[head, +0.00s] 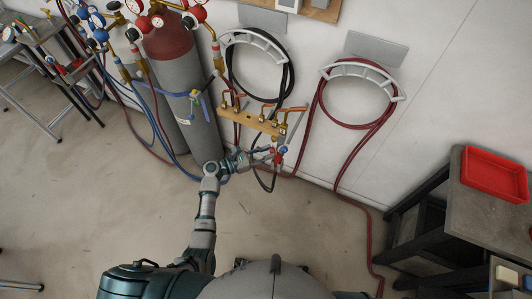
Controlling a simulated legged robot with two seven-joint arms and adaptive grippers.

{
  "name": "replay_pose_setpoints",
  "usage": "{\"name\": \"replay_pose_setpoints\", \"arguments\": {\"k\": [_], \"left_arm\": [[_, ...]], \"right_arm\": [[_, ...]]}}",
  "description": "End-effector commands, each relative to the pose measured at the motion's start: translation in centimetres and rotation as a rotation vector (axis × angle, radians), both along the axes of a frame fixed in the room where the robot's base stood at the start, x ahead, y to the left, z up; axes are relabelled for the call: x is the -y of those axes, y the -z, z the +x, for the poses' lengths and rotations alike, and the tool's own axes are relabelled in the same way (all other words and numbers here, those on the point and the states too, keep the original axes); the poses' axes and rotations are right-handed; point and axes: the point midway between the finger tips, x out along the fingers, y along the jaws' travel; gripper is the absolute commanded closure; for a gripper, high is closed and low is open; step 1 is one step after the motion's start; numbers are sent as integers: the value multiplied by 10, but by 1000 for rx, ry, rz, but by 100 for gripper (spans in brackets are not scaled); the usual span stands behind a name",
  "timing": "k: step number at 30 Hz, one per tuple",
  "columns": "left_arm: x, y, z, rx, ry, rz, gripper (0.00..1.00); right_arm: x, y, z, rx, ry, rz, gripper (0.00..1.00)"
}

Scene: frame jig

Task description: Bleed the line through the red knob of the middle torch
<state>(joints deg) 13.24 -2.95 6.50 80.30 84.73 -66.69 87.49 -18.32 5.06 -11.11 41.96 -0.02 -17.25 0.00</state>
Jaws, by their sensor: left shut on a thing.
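A brass-coloured torch rack (250,121) stands out in front of the wall, with several copper-coloured torch tips along it. Below its right end hangs a torch with a red knob (282,150) and a blue knob close together; I cannot tell from this view whether it is the middle one. My left gripper (270,156) reaches in from the left and is shut at these knobs, seemingly on the red one. The fingers and the knobs overlap, so the exact contact is hard to see. My right gripper is not in view.
Tall grey gas cylinders (187,95) with regulators and hoses stand left of the rack. A black hose coil (289,78) and a red hose coil (320,100) hang on the wall. A dark bench with a red tray (495,174) is at right. The floor before me is mostly clear.

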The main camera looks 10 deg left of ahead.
Motion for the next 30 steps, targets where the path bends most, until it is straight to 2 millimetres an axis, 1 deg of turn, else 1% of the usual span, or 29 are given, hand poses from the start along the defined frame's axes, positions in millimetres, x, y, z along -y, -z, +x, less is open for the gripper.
{"name": "replay_pose_setpoints", "arguments": {"k": [6, 14, 23, 30], "left_arm": [[0, 1, 0, 171, 0, 92, 100], [0, 1, -1, 325, -1, 178, 100], [1, 2, -1, 477, 1, 265, 100], [1, 2, -1, 588, 1, 328, 100]], "right_arm": [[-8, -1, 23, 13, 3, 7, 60], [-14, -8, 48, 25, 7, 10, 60], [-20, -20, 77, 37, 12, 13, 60], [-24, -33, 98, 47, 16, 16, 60]]}}
